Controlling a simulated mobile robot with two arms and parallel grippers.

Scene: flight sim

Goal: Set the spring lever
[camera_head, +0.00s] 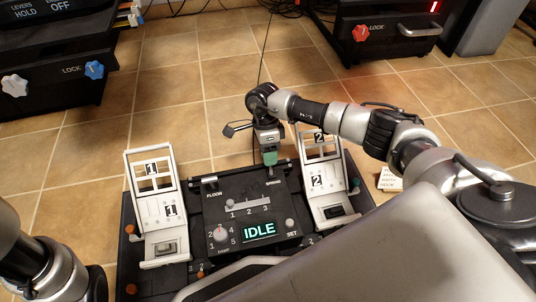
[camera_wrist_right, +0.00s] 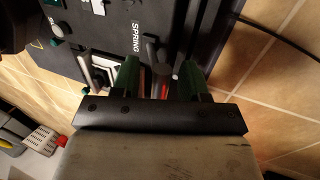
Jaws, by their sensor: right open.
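The black control panel (camera_head: 265,205) stands low in the middle of the head view, with a green IDLE display. My right gripper (camera_head: 270,158) is over its far right edge, pointing down, near the small SPRING label. In the right wrist view, my right gripper (camera_wrist_right: 162,80) is open, with its two green fingers apart. The SPRING label (camera_wrist_right: 137,37) lies just beyond the fingers. A grey, round-ended lever (camera_wrist_right: 164,68) shows between the fingers; contact cannot be told. In the head view the gripper hides this lever. My left gripper is out of view; only the left arm shows.
White pedal-like frames marked 1 (camera_head: 157,185) and 2 (camera_head: 321,180) flank the panel. A black box with a blue LOCK knob (camera_head: 94,69) stands far left, and one with a red knob (camera_head: 361,33) far right. A cable runs behind the panel over tiled floor.

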